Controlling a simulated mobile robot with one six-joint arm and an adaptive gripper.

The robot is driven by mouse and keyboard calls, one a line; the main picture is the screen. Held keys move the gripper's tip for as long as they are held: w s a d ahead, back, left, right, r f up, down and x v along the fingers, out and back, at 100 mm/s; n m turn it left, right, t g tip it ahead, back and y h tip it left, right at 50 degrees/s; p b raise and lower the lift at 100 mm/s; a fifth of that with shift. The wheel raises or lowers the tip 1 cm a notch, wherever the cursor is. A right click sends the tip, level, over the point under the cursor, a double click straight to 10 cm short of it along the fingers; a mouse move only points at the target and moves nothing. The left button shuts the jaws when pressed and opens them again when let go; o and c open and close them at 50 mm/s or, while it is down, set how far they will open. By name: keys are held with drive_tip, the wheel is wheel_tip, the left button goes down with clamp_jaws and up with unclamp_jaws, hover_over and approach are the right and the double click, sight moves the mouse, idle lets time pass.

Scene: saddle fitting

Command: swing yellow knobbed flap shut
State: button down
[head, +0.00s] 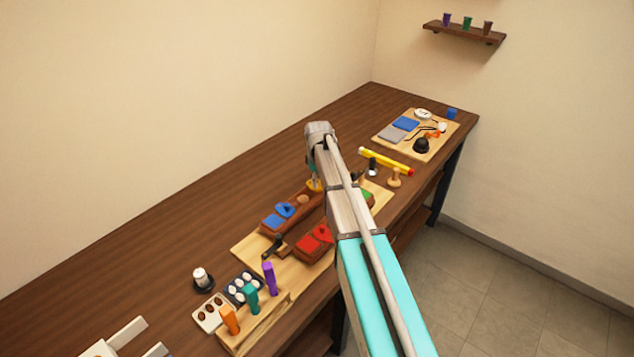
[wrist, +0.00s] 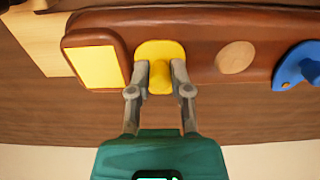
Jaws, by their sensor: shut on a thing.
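In the wrist view the yellow flap (wrist: 149,49) lies on the brown wooden body (wrist: 205,30), with its round yellow knob (wrist: 160,78) standing up. My gripper (wrist: 160,74) has one finger on each side of the knob and is shut on it. The yellow square (wrist: 95,67), in a raised brown frame, lies just left of the flap and is uncovered. In the head view a bit of the yellow flap (head: 314,186) shows below my gripper; my arm hides much of that area.
A blue flap (wrist: 300,65) and a pale round disc (wrist: 237,57) are right of the yellow flap. The head view shows a red flap (head: 321,232), a black-handled tool (head: 273,246), upright coloured handles (head: 268,277) and a yellow rod (head: 386,161).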

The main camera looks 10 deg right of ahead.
drive_tip(key=c, duration=0.5)
unclamp_jaws()
drive_tip(key=shift+a, duration=0.1)
drive_tip(key=shift+c, duration=0.2)
